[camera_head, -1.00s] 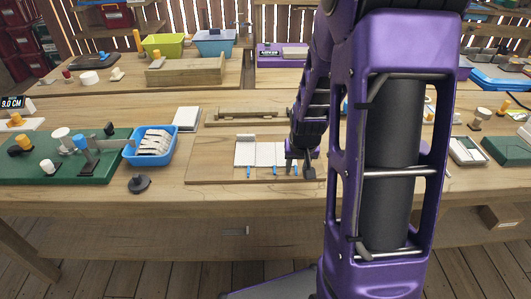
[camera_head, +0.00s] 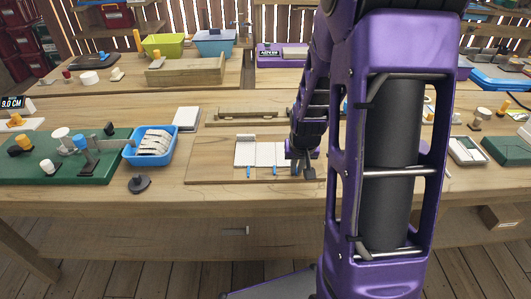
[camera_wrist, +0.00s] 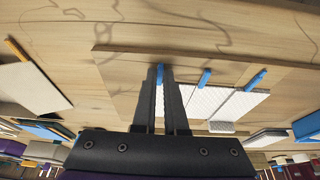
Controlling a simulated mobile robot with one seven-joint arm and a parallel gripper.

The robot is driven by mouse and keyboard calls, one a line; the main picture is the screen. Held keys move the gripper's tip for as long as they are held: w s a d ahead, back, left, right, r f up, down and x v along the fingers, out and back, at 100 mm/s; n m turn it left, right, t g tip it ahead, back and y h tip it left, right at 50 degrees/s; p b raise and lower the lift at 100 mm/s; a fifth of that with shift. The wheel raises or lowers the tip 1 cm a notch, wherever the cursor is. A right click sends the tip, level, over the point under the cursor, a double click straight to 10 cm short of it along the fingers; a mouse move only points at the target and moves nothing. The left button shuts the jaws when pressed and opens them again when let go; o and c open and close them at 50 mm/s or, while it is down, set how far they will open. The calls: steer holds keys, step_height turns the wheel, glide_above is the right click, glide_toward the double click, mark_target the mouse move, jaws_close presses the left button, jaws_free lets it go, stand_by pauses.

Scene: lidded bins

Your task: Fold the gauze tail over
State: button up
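The white gauze (camera_head: 262,154) lies flat in panels on a thin wooden board (camera_head: 215,177), with a raised flap at its far left end. Blue tabs stick out along its near edge; the left one (camera_head: 248,171) and middle one (camera_head: 275,171) are clear of my gripper. My gripper (camera_head: 303,172) is low at the right end of the gauze. In the wrist view, the fingers of my gripper (camera_wrist: 160,72) are close together around the end blue tab (camera_wrist: 159,75). The gauze (camera_wrist: 205,101) shows beside them, and the fingers hide part of the end panel.
A blue bin (camera_head: 130,155) with white packets stands left of the board, beside a green board (camera_head: 60,175) with knobs. A dark knob (camera_head: 139,184) sits near the table's front edge. A wooden bar (camera_head: 245,115) lies behind the gauze.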

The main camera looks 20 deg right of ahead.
jaws_close()
steer(key=shift+a+r, duration=0.1)
steer(key=shift+a, duration=0.05)
steer(key=shift+r+h+p, duration=0.1)
steer(key=shift+h+p, duration=0.2)
steer(key=shift+a+r+h+p, duration=0.15)
steer(key=shift+h+p, duration=0.15)
steer(key=shift+h, duration=0.1)
steer(key=shift+r, duration=0.1)
steer(key=shift+g, duration=0.3)
steer(key=shift+w+a+r+n+h+p, duration=0.1)
steer(key=shift+a+r+n+h+p, duration=0.1)
steer(key=shift+h+p, duration=0.25)
steer(key=shift+w+a+r+n+h+p, duration=0.15)
steer(key=shift+h+p, duration=0.2)
steer(key=shift+h, duration=0.2)
steer(key=shift+s+r, duration=0.1)
